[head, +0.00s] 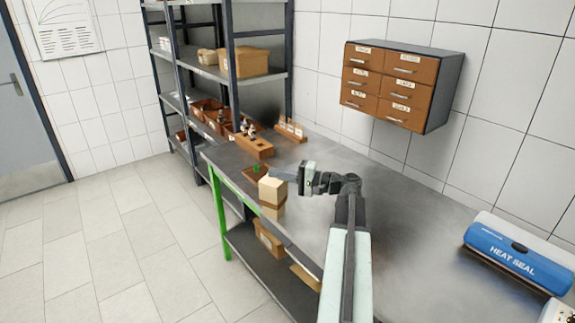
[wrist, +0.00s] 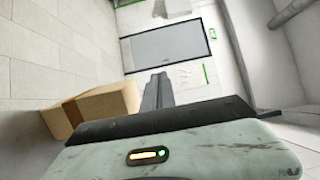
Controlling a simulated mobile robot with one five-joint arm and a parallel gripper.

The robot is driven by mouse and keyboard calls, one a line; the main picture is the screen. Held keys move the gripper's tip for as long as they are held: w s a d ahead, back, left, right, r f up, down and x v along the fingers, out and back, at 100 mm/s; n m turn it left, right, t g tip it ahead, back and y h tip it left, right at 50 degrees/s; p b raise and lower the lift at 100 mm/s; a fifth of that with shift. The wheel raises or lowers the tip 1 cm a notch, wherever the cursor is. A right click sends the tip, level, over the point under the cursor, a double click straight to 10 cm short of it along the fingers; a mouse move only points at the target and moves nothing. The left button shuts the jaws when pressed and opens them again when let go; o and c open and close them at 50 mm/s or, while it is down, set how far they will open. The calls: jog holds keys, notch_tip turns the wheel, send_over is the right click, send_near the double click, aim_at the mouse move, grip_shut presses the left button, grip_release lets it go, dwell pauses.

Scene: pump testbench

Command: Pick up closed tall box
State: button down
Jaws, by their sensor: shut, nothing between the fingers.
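A closed tall tan box (head: 272,192), with a darker band across its middle, stands upright at the left edge of the grey workbench (head: 400,225). It also shows in the wrist view at the left (wrist: 95,105), partly cut off by my gripper housing. My gripper (head: 278,173) is shut and empty, its thin fingers pointing left just behind the top of the box. In the wrist view the shut fingers (wrist: 156,90) lie to the right of the box. I cannot tell whether they touch it.
A small brown tray (head: 257,174) and a wooden holder with bottles (head: 252,144) stand behind the box. A drawer cabinet (head: 402,85) hangs on the wall. A blue heat sealer (head: 518,252) sits at the right. More boxes (head: 268,238) lie on the lower shelf.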

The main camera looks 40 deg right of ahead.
jog(key=s+a, duration=0.3)
jog(key=a, duration=0.8)
